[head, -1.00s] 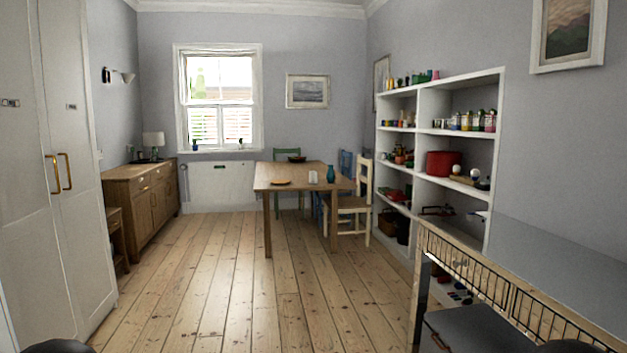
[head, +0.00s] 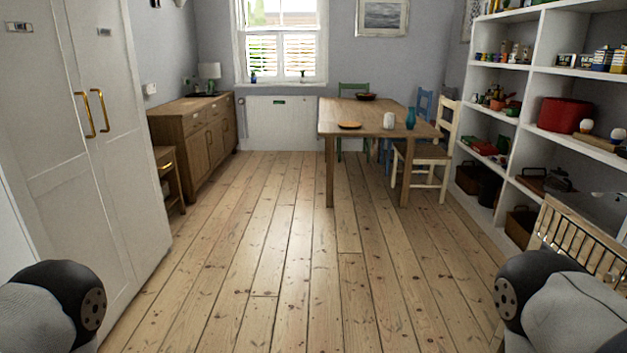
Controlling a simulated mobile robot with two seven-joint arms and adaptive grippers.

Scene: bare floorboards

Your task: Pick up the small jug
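A wooden dining table (head: 352,125) stands across the room near the window wall. On it are a small white vessel (head: 389,120) and a teal vase-like vessel (head: 410,118), side by side near the right end. Either could be the small jug; no handle can be made out at this distance. An orange dish (head: 349,125) lies left of them. A dark bowl (head: 366,97) sits at the table's far side. Only rounded links of my arms show at the bottom corners. Neither gripper is in view.
Open floorboards (head: 285,250) lead up to the table. A white cupboard (head: 105,150) and a wooden sideboard (head: 200,135) line the left. Chairs, including a cream one (head: 443,165), stand round the table. White shelves (head: 515,130) and a slatted wooden piece (head: 575,240) are at right.

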